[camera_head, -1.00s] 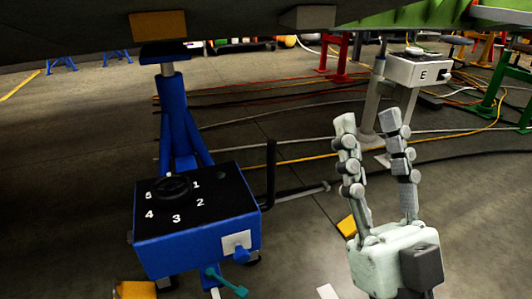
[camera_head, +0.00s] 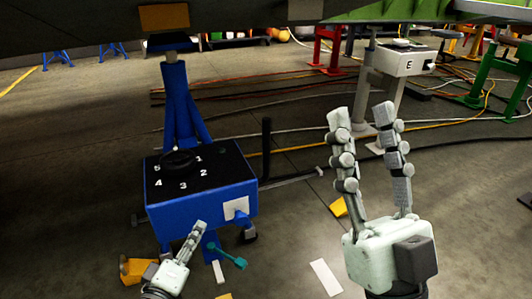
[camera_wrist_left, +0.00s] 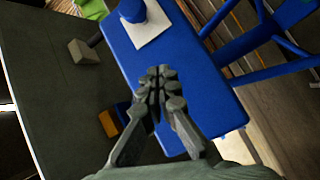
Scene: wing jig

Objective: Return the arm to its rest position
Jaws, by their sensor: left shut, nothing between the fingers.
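My left gripper (camera_head: 201,228) comes in at the bottom of the head view, in front of the lower part of the blue box (camera_head: 190,212). Its fingers are together with nothing between them. In the left wrist view the closed fingertips (camera_wrist_left: 158,82) show against the blue box face (camera_wrist_left: 205,85); I cannot tell whether they touch it. My right gripper (camera_head: 360,110) points upward at the right of the head view, with its fingers apart and empty.
The box has a black numbered top with a dial (camera_head: 178,160) and a white side plate (camera_head: 236,208). A teal handle (camera_head: 230,258) sits below it. A blue stand (camera_head: 178,105) rises behind. Cables cross the floor. A white box marked E (camera_head: 405,62) stands back right.

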